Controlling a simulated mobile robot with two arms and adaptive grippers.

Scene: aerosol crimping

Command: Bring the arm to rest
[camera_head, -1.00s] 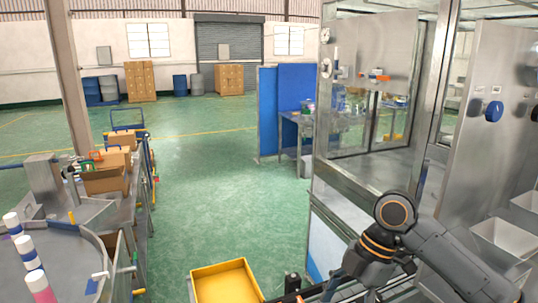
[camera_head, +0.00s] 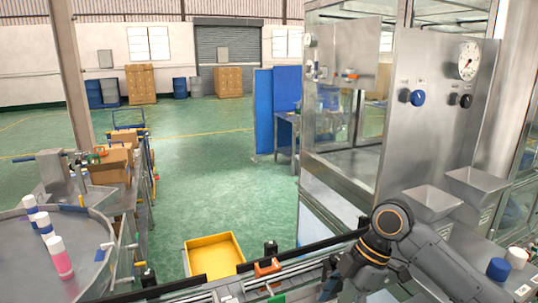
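My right arm comes in at the lower right, dark grey with orange rings on its joints. It is bent, with its elbow high beside the metal machine and its wrist low over the conveyor edge. The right gripper (camera_head: 333,285) is small and dark at the bottom of the picture, and its fingers cannot be made out. No held object shows. My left arm and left gripper are not in view.
A steel machine (camera_head: 432,140) with a blue knob, gauge and hoppers stands close on the right. A conveyor rail (camera_head: 225,284) crosses the front, with a yellow bin (camera_head: 214,256) beyond it. A round table (camera_head: 85,260) holds white-capped cans at left. Green floor is clear mid-picture.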

